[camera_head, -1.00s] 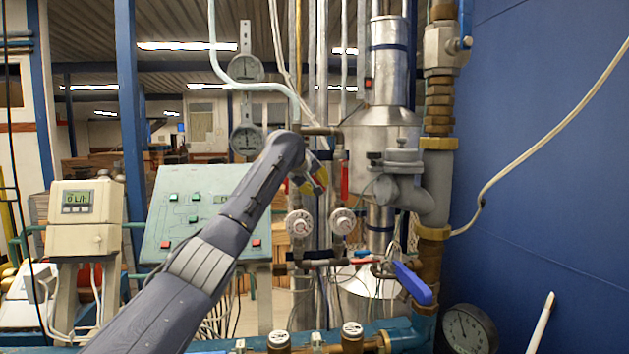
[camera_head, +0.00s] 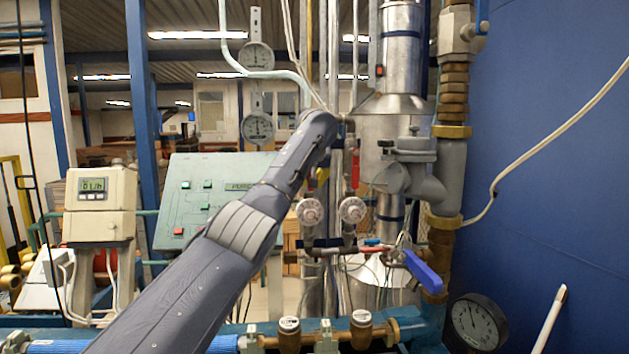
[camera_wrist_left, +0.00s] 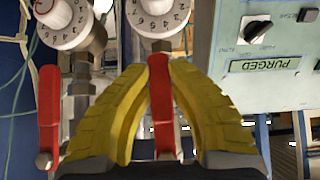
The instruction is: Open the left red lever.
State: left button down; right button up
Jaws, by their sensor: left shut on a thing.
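The left red lever (camera_wrist_left: 162,105) hangs between the yellow fingers of my left gripper (camera_wrist_left: 158,75) in the left wrist view, which shows the scene upside down. The fingers are shut on the lever, with their tips near its end by a white dial valve. In the head view my left gripper (camera_head: 320,176) is mostly hidden behind my own arm, and the left lever is hidden too. The right red lever (camera_head: 355,168) stands upright to the right; it also shows in the left wrist view (camera_wrist_left: 49,110), apart from the fingers. My right gripper is not in view.
Two white dial valves (camera_head: 310,212) (camera_head: 352,210) sit below the levers. A green control panel (camera_head: 205,190) is to the left. Pipes and a metal vessel (camera_head: 395,105) crowd the back and right. A blue-handled valve (camera_head: 422,268) is lower right.

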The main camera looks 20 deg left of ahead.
pick_arm(q)
jog(key=shift+a, duration=0.3)
jog(key=c, duration=1.2)
grip_release()
jog(key=shift+c, duration=0.2)
jog(key=v, duration=1.2)
jog(key=shift+w+d, duration=0.1)
jog(key=shift+d, duration=0.05)
